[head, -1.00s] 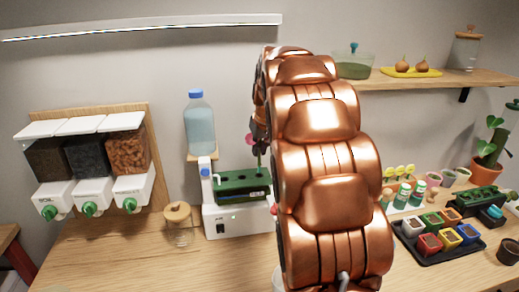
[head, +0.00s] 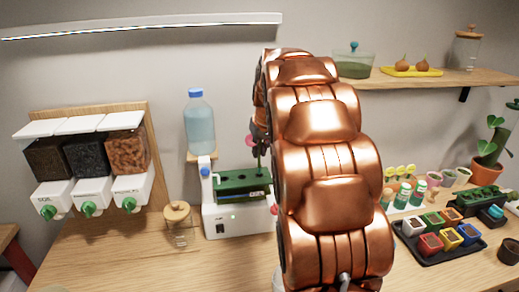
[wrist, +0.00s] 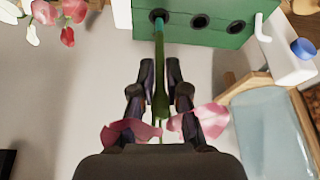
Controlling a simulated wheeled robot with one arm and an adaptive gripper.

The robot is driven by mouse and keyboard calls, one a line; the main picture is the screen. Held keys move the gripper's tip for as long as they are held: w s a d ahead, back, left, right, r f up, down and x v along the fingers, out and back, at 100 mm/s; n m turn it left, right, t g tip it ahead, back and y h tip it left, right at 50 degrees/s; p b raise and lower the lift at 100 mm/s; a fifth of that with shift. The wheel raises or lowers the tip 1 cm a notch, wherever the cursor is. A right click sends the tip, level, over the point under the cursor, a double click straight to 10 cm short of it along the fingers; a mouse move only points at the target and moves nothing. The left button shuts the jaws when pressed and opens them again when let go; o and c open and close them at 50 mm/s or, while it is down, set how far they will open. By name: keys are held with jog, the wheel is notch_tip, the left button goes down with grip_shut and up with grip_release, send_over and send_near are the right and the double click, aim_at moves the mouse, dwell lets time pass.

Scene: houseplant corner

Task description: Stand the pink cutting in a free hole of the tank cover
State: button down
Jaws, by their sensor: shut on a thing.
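The pink cutting has pink petals (wrist: 130,131) and a green stem (wrist: 160,95); its bloom also shows in the head view (head: 250,141). My gripper (wrist: 160,76) is shut on the stem, below the petals. The green tank cover (wrist: 185,12) lies at the stem's far end and also shows in the head view (head: 236,188). In the wrist view the stem's teal lower part overlaps the leftmost visible hole. I cannot tell whether its tip is inside. Two holes beside it (wrist: 200,22) look empty. In the head view my arm hides part of the tank.
The water bottle (head: 200,125) stands behind the tank, close to my gripper in the wrist view (wrist: 265,130). A lidded jar (head: 179,225) is left of the tank. A black tray (head: 460,247) of coloured pots is at right. Pink, red and white blooms (wrist: 60,10) show at upper left.

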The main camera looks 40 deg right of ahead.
aim_at(260, 174)
jog(key=shift+f+b, duration=1.15)
jog(key=shift+f, duration=0.95)
dwell(0.3)
jog(key=c, duration=1.1)
grip_release()
jog(key=shift+o, duration=0.3)
jog(key=o, duration=0.3)
jog(key=shift+o, duration=0.2)
jog(key=shift+r, duration=0.15)
jog(key=shift+r+p, duration=0.75)
jog(key=shift+r, duration=2.65)
